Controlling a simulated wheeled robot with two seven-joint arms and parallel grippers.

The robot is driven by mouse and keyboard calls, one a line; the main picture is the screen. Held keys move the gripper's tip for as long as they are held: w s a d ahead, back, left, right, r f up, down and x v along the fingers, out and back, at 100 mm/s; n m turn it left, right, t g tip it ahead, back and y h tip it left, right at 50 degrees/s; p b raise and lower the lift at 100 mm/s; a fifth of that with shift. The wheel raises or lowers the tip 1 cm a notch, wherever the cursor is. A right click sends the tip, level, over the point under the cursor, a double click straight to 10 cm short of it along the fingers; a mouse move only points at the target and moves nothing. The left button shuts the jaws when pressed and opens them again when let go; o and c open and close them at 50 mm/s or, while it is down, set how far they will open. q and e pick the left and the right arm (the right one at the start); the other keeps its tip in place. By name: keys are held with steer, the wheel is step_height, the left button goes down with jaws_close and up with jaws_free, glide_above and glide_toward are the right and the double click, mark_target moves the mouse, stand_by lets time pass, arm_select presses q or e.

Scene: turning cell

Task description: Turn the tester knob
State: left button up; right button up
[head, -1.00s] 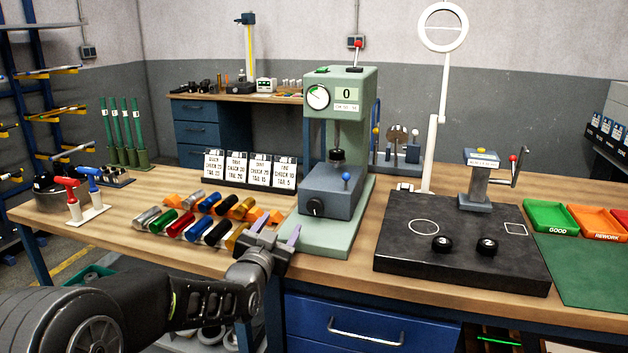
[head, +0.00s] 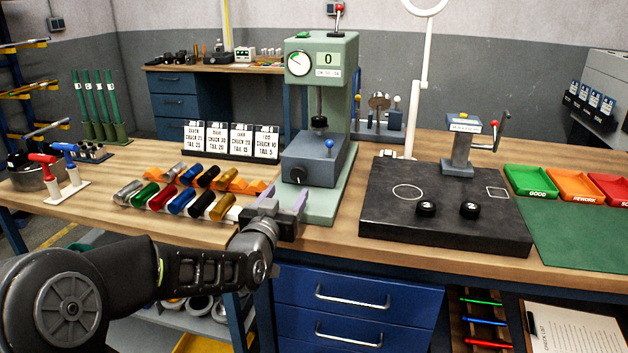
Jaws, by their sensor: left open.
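The green tester (head: 341,95) stands on the bench, with a dial and a display reading 0 on its head. A black round knob (head: 298,174) sits low on the front of its grey block (head: 318,164). A blue-balled lever (head: 328,144) rises from the block's right side. My left gripper (head: 283,196) is open, its two pale purple fingers pointing toward the tester just below and in front of the knob. I see no contact with the knob, but the exact gap cannot be told. My right gripper is not in view.
Coloured cylinders (head: 180,200) lie on a rack left of the gripper, with label cards (head: 231,140) behind. A black plate (head: 440,225) with two black pucks and a cranked stand (head: 458,150) is to the right. Green, orange and red trays (head: 530,182) lie farther right.

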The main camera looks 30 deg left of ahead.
mark_target(298, 177)
arm_select(q)
steer(key=shift+w, duration=0.15)
steer(key=x, duration=0.7)
steer(key=shift+w+a+p, duration=0.15)
steer(key=shift+w+p, duration=0.1)
steer(key=shift+p, duration=0.1)
